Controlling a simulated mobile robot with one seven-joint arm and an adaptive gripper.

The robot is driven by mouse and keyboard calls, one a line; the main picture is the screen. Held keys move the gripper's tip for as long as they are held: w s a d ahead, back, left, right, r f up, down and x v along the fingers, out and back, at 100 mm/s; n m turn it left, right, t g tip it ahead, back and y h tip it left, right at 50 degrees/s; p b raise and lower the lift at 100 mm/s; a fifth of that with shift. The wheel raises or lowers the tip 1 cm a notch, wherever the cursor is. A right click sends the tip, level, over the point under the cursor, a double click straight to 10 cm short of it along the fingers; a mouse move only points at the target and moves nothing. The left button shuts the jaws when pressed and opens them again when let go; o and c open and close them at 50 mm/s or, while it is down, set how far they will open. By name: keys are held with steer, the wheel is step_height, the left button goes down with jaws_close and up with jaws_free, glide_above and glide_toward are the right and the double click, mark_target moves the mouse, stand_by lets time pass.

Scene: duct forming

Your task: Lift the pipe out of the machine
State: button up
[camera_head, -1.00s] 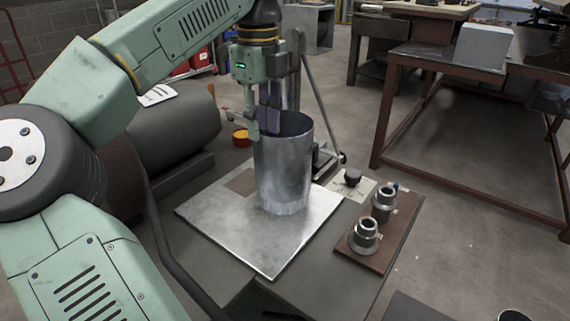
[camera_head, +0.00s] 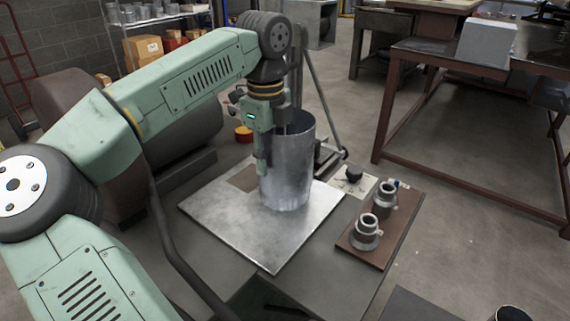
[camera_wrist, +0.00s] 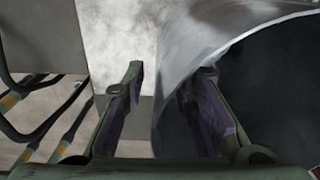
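The pipe (camera_head: 287,175) is a grey sheet-metal cylinder, standing upright with its open end up. It rests on the machine's flat metal plate (camera_head: 250,235). My gripper (camera_head: 268,160) has come down from above at the left part of the pipe's rim. In the wrist view the gripper (camera_wrist: 170,80) is open and straddles the wall of the pipe (camera_wrist: 200,40). The left finger is outside, with a visible gap to the wall. The right finger is inside, close to the wall. In the head view the inner finger is hidden by the pipe.
Two metal fittings (camera_head: 366,232) stand on a brown board (camera_head: 380,240) right of the plate. A dark cylinder (camera_head: 185,115) lies behind left. There is open room above the pipe.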

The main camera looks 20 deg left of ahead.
jaws_close()
stand_by(0.8)
